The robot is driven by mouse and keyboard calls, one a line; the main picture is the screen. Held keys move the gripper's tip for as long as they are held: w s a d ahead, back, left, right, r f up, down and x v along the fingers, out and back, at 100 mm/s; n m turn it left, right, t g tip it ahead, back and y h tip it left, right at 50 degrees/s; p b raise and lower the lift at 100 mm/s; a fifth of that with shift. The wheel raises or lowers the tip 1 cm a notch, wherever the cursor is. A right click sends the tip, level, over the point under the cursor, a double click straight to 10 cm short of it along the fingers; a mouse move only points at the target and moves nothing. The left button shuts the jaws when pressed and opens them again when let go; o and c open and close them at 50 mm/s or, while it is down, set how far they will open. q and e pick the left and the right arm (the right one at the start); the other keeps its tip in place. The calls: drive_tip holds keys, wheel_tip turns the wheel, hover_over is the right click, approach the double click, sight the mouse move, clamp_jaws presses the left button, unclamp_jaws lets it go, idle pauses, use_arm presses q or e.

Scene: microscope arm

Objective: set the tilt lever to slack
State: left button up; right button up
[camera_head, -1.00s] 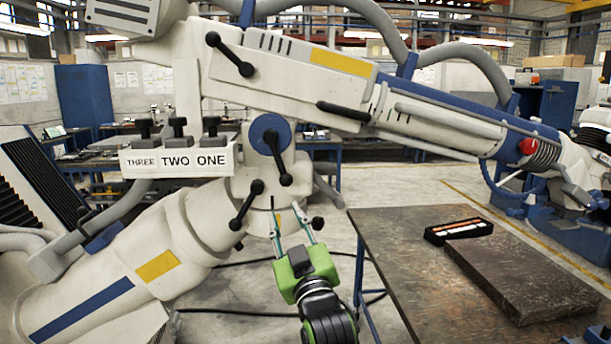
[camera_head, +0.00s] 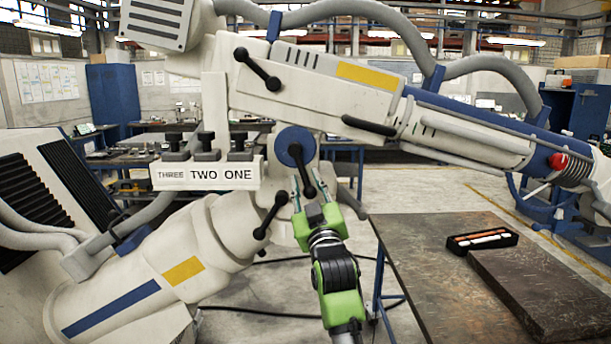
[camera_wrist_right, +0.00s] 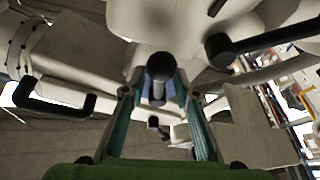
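The microscope arm carries several black ball-ended levers, and none is labelled as the tilt lever. One lever (camera_head: 302,168) sits on a blue round hub (camera_head: 291,139) at the joint and points down, slightly right. My right gripper (camera_head: 308,184) is at its lower end in the head view. In the right wrist view my right gripper (camera_wrist_right: 160,82) is open, with a black ball knob (camera_wrist_right: 160,66) between its fingertips. Small gaps seem to show beside the knob, so I cannot tell whether it is touched. My left gripper is out of view.
Another black lever (camera_head: 271,216) is just left of my right gripper, and one (camera_head: 258,68) is higher on the arm. Blocks labelled THREE, TWO, ONE (camera_head: 207,174) hang to the left. A bench (camera_head: 425,255) with a dark slab (camera_head: 548,292) stands at the right.

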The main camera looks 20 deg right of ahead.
drive_tip(key=shift+w+d+r, duration=0.1)
drive_tip(key=shift+w+r, duration=0.15)
drive_tip(key=shift+w, duration=0.25)
clamp_jaws()
